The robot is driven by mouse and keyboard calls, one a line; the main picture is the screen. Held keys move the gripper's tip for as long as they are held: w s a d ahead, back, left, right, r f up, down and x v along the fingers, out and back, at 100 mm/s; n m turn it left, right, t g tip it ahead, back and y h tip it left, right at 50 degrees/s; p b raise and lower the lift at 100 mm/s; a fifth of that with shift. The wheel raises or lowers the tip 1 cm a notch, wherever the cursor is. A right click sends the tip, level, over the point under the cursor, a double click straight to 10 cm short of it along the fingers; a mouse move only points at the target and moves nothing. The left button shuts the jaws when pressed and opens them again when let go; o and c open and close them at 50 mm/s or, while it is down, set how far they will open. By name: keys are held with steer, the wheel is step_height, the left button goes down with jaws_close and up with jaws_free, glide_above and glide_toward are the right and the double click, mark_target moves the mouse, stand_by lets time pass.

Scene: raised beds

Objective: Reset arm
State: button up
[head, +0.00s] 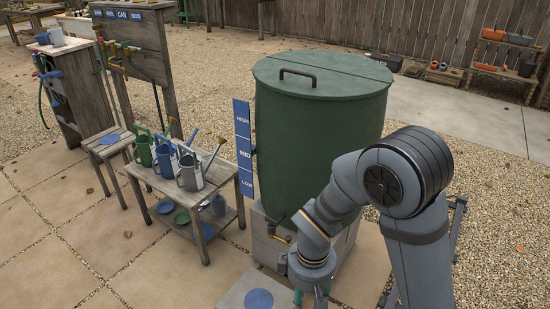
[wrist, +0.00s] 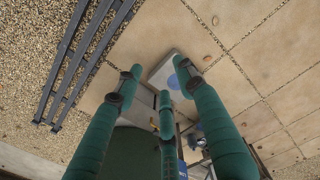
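My gripper (wrist: 160,82) shows in the wrist view with its teal fingers spread apart and nothing between them. In the head view, my arm bends down in front of the green barrel, and my gripper (head: 311,298) is at the bottom edge, partly cut off. It is close to the barrel's tap (head: 279,236), lower and to its right. The dark green lidded barrel (head: 315,130) stands on pale blocks (head: 268,245). A pale slab with a blue disc (head: 258,299) is left of the gripper; the blue disc also shows in the wrist view (wrist: 180,62).
A wooden table (head: 213,181) left of the barrel holds several watering cans (head: 191,170). A blue HIGH/MID/LOW sign (head: 244,148) stands beside the barrel. Dark rails (wrist: 85,60) run at the left in the wrist view. Paving at front left is clear.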

steer(key=s+d+r+p, duration=0.2)
steer(key=d+r+p, duration=0.2)
steer(key=r+p, duration=0.1)
steer(key=s+d+r+m+p, duration=0.1)
steer(key=s+d+r+p, duration=0.1)
steer(key=d+r+p, duration=0.2)
steer(key=shift+s+d+r+p, duration=0.4)
steer(key=shift+r+p, duration=0.65)
steer(key=shift+r, duration=0.95)
steer(key=shift+r, duration=0.1)
